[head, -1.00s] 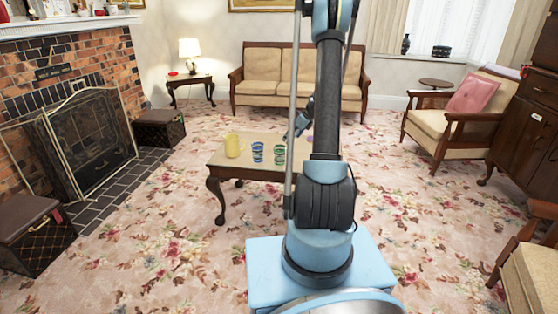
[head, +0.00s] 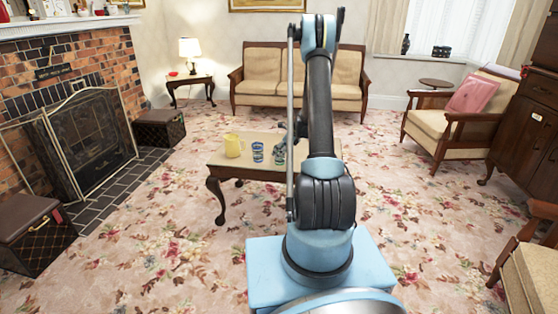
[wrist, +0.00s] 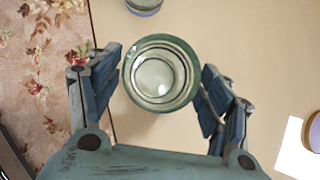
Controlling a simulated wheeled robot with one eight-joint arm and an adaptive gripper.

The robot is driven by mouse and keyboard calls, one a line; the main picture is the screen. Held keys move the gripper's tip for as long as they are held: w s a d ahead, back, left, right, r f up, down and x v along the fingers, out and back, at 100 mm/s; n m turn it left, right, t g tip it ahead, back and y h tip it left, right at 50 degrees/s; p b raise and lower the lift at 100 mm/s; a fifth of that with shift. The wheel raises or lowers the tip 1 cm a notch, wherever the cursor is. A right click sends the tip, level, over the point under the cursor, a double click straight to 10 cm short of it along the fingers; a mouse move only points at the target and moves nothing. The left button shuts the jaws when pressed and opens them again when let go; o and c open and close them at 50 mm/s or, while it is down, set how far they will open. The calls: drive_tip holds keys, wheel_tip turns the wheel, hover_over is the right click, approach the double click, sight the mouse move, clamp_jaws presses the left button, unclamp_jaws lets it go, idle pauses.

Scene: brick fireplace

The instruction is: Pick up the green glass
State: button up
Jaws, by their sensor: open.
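The green glass (wrist: 160,75) stands upright on the coffee table, seen from above in the wrist view. Its round rim sits between the two open fingers of my gripper (wrist: 164,72), one at each side. The left finger is very near the rim and the right finger is beside it; I cannot tell whether either touches. In the head view the green glass (head: 279,154) is partly hidden behind my gripper (head: 292,136).
On the table (head: 235,162), a blue patterned glass (head: 258,152) and a yellow mug (head: 232,146) stand left of the green glass. In the wrist view, a white card (wrist: 296,150) and a partly cut-off round object (wrist: 315,132) lie at the right.

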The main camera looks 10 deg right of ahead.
drive_tip(key=shift+x, duration=2.65)
drive_tip(key=shift+a, duration=0.1)
drive_tip(key=c, duration=1.2)
